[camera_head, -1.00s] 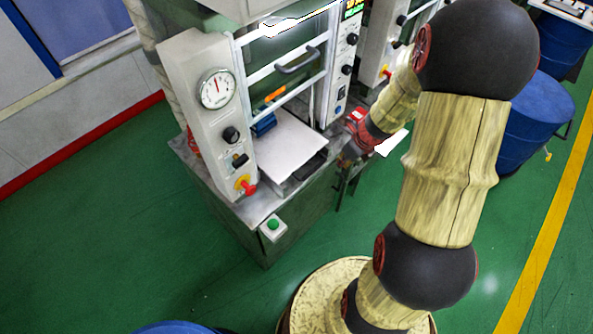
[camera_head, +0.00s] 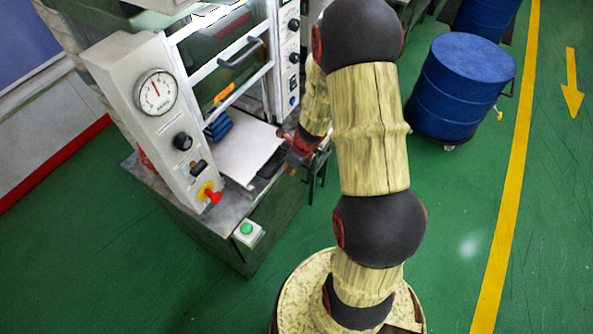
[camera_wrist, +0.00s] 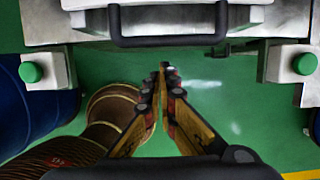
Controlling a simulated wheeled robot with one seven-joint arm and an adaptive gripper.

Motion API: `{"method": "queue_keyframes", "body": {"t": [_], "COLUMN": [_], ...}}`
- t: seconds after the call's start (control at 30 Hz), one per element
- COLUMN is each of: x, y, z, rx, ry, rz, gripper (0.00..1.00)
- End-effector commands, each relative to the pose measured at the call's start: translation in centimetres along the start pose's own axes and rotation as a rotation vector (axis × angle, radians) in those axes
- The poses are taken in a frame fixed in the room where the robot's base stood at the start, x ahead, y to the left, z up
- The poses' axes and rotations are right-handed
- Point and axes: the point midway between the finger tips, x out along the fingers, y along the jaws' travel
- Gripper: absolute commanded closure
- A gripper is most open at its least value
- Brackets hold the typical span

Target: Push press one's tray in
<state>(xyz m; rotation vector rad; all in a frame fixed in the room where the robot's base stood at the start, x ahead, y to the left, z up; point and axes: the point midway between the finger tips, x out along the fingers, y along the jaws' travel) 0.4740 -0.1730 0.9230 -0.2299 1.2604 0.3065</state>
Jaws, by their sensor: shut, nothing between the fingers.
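The press (camera_head: 135,75) with a round gauge stands at the left in the head view. Its pale tray (camera_head: 240,150) sticks out at the front, with a blue block (camera_head: 217,126) at its back left. My gripper (camera_head: 291,167) is at the tray's front right end, partly hidden by my arm. In the wrist view my gripper (camera_wrist: 164,72) is shut and empty, its tips just below a dark handle (camera_wrist: 166,41) in the picture. The pale plate edge (camera_wrist: 175,3) shows above that handle. Whether the tips touch anything I cannot tell.
A green button box (camera_head: 248,233) is on the press's front; the wrist view shows green buttons at left (camera_wrist: 30,72) and right (camera_wrist: 305,64). A blue drum (camera_head: 460,85) stands right of my arm.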

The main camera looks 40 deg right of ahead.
Motion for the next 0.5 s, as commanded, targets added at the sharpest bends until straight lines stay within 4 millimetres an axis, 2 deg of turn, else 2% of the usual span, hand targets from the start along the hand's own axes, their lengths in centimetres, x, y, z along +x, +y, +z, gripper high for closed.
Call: {"method": "queue_keyframes", "body": {"t": [0.2, 0.5], "x": [0.7, 0.8], "y": [0.1, 0.1], "z": [1.3, 1.4], "rx": [0.001, 0.001], "ry": [0.001, 0.001], "rz": [0.002, 0.002], "gripper": [1.0, 1.0]}}
